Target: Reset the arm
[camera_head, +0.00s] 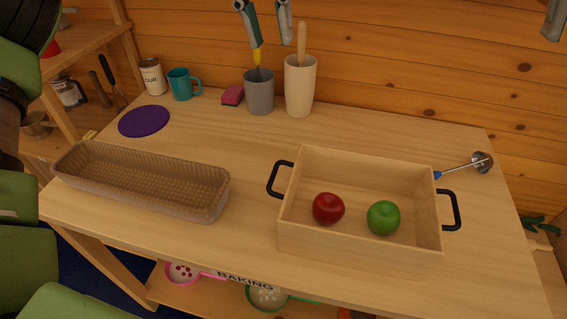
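My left gripper (271,42) hangs in from the top edge, above the back of the table. Its two fingers are spread apart with nothing between them. The left fingertip overlaps the top of a yellow-handled utensil (257,58) standing in a grey cup (260,95); I cannot tell whether they touch. The right finger is just left of a wooden handle (301,45) rising from a tall cream cup (299,88). Part of my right gripper (553,20) shows at the top right corner. Most of it is cut off, so its state is hidden.
A wooden tray (361,253) with black handles holds a red apple (328,208) and a green apple (383,217). A wicker basket (140,182) lies left. A ladle (480,163) is right. A teal mug (182,84) and pink sponge (232,95) stand at the back.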

